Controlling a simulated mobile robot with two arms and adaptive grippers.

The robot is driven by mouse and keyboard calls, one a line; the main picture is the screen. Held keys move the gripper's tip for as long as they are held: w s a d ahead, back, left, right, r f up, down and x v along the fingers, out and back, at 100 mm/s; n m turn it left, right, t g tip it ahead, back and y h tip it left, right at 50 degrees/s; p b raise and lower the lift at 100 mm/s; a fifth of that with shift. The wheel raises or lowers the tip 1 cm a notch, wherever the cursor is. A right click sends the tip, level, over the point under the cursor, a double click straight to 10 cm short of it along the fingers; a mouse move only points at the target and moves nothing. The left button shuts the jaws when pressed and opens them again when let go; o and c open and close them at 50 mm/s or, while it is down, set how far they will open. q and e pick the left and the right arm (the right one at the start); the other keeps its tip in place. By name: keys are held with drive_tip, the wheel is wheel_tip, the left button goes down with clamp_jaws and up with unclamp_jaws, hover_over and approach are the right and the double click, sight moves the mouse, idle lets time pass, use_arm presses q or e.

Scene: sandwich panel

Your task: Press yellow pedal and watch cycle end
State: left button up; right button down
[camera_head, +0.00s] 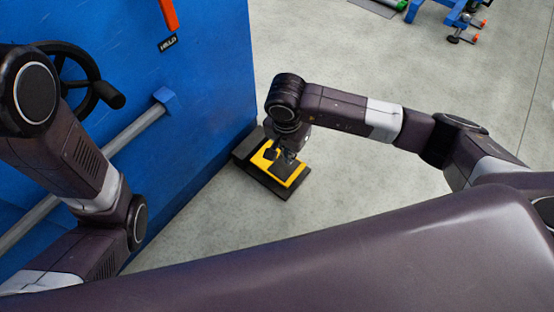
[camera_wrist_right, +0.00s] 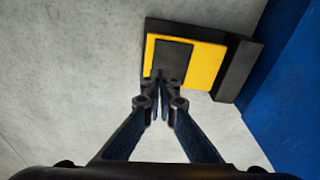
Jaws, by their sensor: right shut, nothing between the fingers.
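The yellow pedal (camera_head: 292,176) with a dark pad sits on a black base on the floor, against the foot of the blue machine. My right gripper (camera_head: 289,156) points down at it from above and partly covers it in the head view. In the right wrist view the yellow pedal (camera_wrist_right: 205,64) lies just beyond the fingertips. My right gripper (camera_wrist_right: 160,74) is shut and empty, its tips overlapping the near edge of the dark pad (camera_wrist_right: 172,57). I cannot tell whether the tips touch the pedal. My left arm shows at the left, but its gripper is out of view.
The blue machine (camera_head: 215,75) stands at the left with a black handwheel (camera_head: 88,62), a grey rail (camera_head: 130,132) and a red handle (camera_head: 169,14). A blue wheeled frame (camera_head: 455,14) stands at the top right. The grey floor (camera_head: 350,190) around the pedal is clear.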

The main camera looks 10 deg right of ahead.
sight(289, 171)
idle(0.4)
drive_tip(key=f+b, duration=0.3)
drive_tip(key=f, duration=0.1)
drive_tip(key=f+b, duration=0.2)
drive_tip(key=f, duration=0.1)
drive_tip(key=shift+w+d+b, duration=0.25)
drive_tip(key=shift+b, duration=0.1)
